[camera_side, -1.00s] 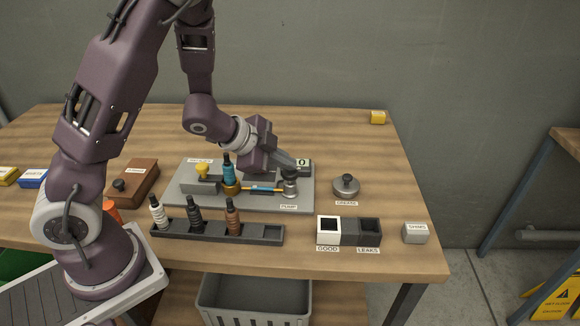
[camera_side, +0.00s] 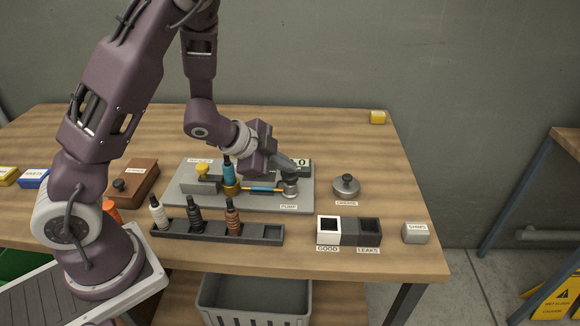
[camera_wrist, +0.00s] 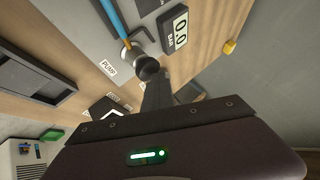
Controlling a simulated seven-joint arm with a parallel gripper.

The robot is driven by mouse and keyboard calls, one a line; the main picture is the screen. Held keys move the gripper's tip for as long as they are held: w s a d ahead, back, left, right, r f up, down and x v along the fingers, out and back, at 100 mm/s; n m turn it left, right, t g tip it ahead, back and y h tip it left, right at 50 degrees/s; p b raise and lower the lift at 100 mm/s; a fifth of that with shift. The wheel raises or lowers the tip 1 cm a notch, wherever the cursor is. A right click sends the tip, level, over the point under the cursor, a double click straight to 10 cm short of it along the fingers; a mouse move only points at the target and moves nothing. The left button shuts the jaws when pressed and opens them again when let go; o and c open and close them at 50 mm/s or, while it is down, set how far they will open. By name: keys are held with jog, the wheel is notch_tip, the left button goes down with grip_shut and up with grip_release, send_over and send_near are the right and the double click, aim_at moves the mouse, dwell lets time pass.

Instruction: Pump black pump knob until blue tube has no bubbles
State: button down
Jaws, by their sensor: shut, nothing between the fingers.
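The pump (camera_side: 290,190) stands at the right end of the grey plate (camera_side: 190,204), with a "PUMP" label in front. Its black knob (camera_wrist: 148,67) is right at the tips of my gripper (camera_wrist: 152,82) in the wrist view. In the side view my gripper (camera_side: 291,174) is shut and points down onto the pump top, mostly hiding the knob. The blue tube (camera_side: 262,189), with orange at its end, runs from the brass holder to the pump; it also shows in the wrist view (camera_wrist: 113,18). Any bubbles in it are too small to tell.
A blue bottle (camera_side: 229,174) stands in the brass holder. A gauge (camera_wrist: 174,32) marked BAR reads 00. A rack (camera_side: 262,239) of bottles, GOOD and LEAKS boxes (camera_side: 361,228) and a grey round pot (camera_side: 346,186) surround the plate. The table's right rear is mostly clear.

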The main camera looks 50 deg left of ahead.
aim_at(286, 175)
jog(key=shift+r, duration=1.65)
notch_tip(286, 175, up, 5)
jog(key=shift+r, duration=0.1)
